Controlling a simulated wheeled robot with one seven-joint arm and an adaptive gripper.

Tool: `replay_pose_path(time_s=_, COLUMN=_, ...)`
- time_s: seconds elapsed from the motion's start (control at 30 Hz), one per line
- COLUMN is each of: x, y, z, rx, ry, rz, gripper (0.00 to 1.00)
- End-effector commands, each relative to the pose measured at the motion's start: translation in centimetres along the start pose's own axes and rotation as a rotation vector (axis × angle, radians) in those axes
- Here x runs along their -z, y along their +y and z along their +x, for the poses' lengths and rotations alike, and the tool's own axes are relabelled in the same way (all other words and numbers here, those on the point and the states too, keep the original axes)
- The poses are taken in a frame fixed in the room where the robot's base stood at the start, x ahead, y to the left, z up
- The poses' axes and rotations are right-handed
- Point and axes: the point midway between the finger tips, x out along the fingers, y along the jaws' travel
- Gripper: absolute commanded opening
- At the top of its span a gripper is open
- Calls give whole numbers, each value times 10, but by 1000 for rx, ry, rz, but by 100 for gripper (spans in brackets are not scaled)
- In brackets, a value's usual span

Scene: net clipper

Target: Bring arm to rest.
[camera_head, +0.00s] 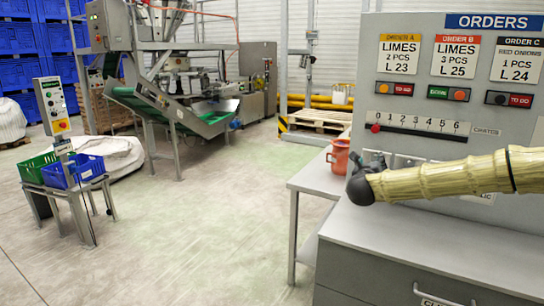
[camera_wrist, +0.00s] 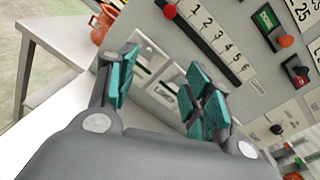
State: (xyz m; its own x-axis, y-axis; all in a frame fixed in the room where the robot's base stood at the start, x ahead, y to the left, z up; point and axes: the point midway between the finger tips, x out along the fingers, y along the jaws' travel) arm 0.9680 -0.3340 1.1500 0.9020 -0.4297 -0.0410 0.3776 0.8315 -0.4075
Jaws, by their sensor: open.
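My gripper (camera_wrist: 160,90) is open and empty in the wrist view, its teal-padded fingers spread in front of the grey order panel. In the head view my gripper (camera_head: 374,163) is small and dark at the end of my arm, which reaches in from the right. It is in front of the panel's lower left part, below the numbered slider. Its fingers are partly hidden by the wrist in that view.
The order panel (camera_head: 362,107) stands on a grey cabinet. A side table (camera_head: 316,178) holds an orange jug (camera_head: 338,157) close to my gripper. Crates (camera_head: 85,168) on a stand and a conveyor (camera_head: 165,108) lie farther left. The floor between is clear.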

Motion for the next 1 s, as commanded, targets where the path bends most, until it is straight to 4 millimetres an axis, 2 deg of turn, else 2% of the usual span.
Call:
replay_pose_path(time_s=0.2, x=32, y=39, z=-18, rx=-78, ry=6, rz=-148, gripper=51)
replay_pose_path(time_s=0.37, x=73, y=83, z=-42, rx=-172, ry=10, rz=-320, gripper=51)
replay_pose_path(time_s=0.5, x=126, y=129, z=-76, rx=-290, ry=7, rz=-531, gripper=51)
replay_pose_path(time_s=0.7, x=208, y=182, z=-136, rx=-476, ry=-17, rz=-841, gripper=51)
replay_pose_path(time_s=0.83, x=263, y=207, z=-181, rx=-607, ry=-46, rz=-1039, gripper=51)
replay_pose_path(time_s=1.0, x=335, y=226, z=-245, rx=-786, ry=-100, rz=-1291, gripper=51)
